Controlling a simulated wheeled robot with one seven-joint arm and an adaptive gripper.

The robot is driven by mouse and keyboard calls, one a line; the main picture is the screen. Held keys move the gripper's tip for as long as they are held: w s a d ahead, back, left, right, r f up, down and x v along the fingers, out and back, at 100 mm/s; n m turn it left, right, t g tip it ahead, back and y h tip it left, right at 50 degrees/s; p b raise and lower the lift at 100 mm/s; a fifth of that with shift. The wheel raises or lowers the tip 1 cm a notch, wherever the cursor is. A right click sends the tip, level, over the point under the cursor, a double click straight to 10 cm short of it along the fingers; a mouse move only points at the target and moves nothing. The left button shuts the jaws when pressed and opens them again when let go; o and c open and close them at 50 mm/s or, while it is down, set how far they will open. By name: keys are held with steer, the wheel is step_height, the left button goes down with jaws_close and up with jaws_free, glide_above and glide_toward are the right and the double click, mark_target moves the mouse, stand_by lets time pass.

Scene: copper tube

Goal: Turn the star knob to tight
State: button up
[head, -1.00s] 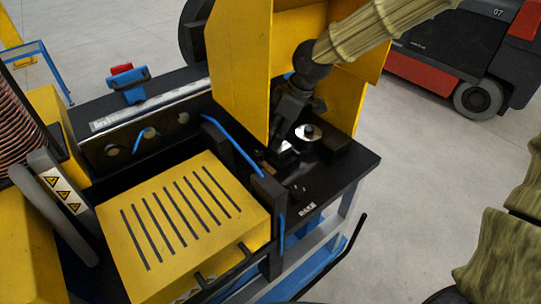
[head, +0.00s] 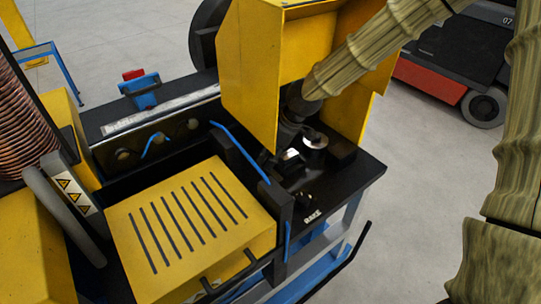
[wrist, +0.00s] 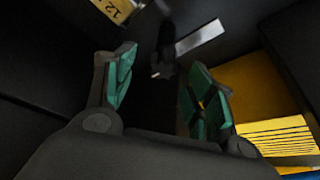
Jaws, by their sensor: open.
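A dark knob-like part (wrist: 163,64) with a small pale mark shows in the wrist view, beyond and between my fingers. Its star shape is too dark to make out, and I cannot tell which way it is turned. My gripper (wrist: 160,75) is open, with green-padded fingers on either side of the view and nothing visibly held. In the head view my gripper (head: 285,138) is a dark shape inside the yellow guard, low over the black machine bed. It hides what lies beneath it there, so contact with the knob cannot be told.
The yellow guard (head: 250,80) walls in the work spot at the back and left. A metal cylinder (head: 314,141) stands close right of my gripper. A bright metal plate (wrist: 200,38) lies nearby. A slotted yellow cover (head: 190,225) and blue hose (head: 240,152) are to the left.

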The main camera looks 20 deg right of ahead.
steer(key=shift+x, duration=1.35)
